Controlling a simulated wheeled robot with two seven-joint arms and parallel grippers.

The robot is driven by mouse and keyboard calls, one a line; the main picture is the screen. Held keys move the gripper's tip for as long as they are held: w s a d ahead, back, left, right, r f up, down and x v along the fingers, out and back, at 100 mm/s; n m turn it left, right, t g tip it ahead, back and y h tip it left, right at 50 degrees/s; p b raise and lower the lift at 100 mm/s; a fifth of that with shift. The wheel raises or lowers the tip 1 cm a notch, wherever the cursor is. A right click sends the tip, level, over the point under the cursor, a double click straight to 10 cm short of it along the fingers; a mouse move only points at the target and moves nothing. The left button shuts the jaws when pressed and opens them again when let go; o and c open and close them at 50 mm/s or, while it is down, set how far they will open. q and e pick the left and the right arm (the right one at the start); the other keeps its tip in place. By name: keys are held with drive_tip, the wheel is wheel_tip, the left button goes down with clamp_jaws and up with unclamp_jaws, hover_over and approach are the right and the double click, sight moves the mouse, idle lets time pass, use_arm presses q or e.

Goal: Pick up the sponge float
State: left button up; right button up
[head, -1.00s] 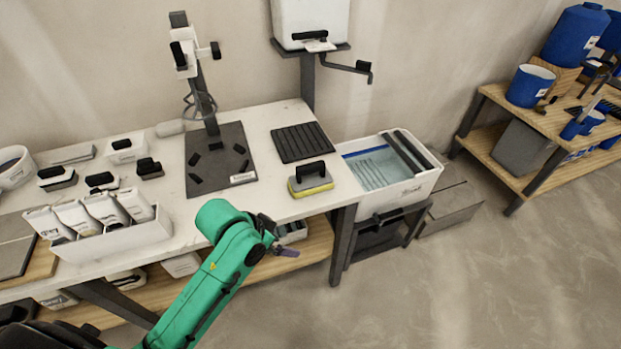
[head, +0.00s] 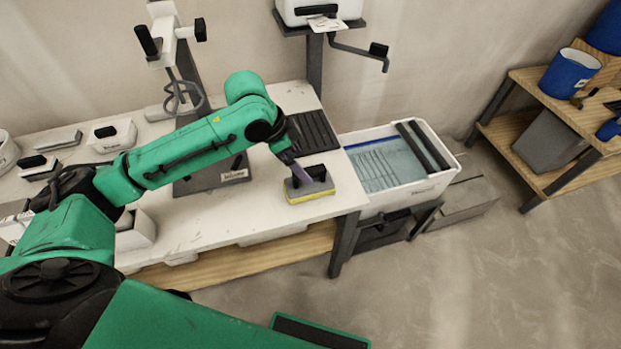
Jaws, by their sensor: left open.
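The sponge float (head: 309,190) has a grey body, a dark handle on top and a yellow sponge base. It lies flat on the white worktop (head: 268,222) near its right front corner. My left gripper (head: 298,178) points down at the float from above, at the left end of its handle. The gripper is open, and its fingers partly cover the float and handle. I cannot tell whether they touch. My right gripper does not show.
A black ribbed mat (head: 313,132) lies behind the float. A white wash tub (head: 447,178) with water and rollers stands right of the worktop. A dark stand with a base plate (head: 196,186) is behind my arm.

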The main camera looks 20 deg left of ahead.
sight(305, 169)
use_arm(q)
drive_tip(key=x, duration=0.3)
drive_tip(key=shift+f, duration=0.25)
drive_tip(key=p+x, duration=0.1)
drive_tip(key=x, duration=0.4)
drive_tip(key=shift+w+d+f, duration=0.1)
drive_tip(key=shift+w+f, duration=0.15)
drive_tip(key=shift+f, duration=0.2)
drive_tip(key=shift+c, duration=0.9)
drive_tip(key=c, duration=1.2)
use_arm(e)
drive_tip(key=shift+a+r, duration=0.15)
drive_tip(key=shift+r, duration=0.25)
